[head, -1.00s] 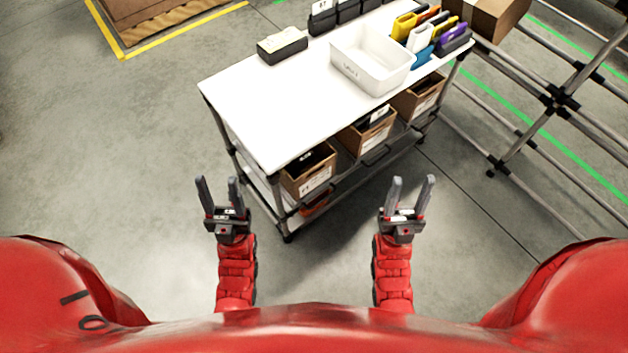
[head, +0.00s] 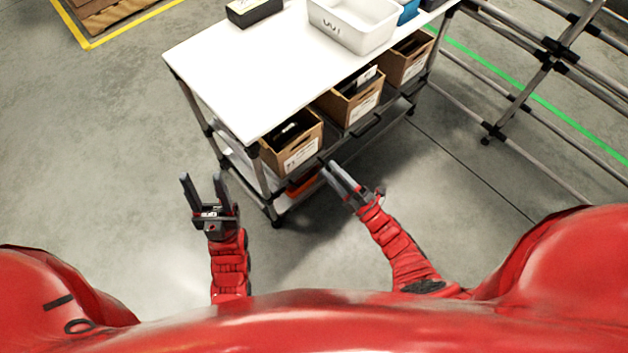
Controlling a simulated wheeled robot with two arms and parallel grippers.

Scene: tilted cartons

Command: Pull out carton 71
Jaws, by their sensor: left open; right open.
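Three brown cartons with white labels sit tilted on the shelf under the white tabletop: a left one (head: 276,158), a middle one (head: 338,108) and a right one (head: 420,65). The label prints are too small to read surely, so I cannot tell which is carton 71. Dark contents show in their open tops. My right gripper (head: 329,168) is open and empty, in front of the shelf, just right of and below the left carton in the picture. My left gripper (head: 201,176) is open and empty over the floor, left of the cart.
The white tabletop (head: 225,70) overhangs the cartons. On it stand a white bin (head: 353,40) and a black box (head: 254,10). An orange object (head: 302,186) lies low under the left carton. A pipe rack (head: 540,60) stands at the right. Floor at the left is clear.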

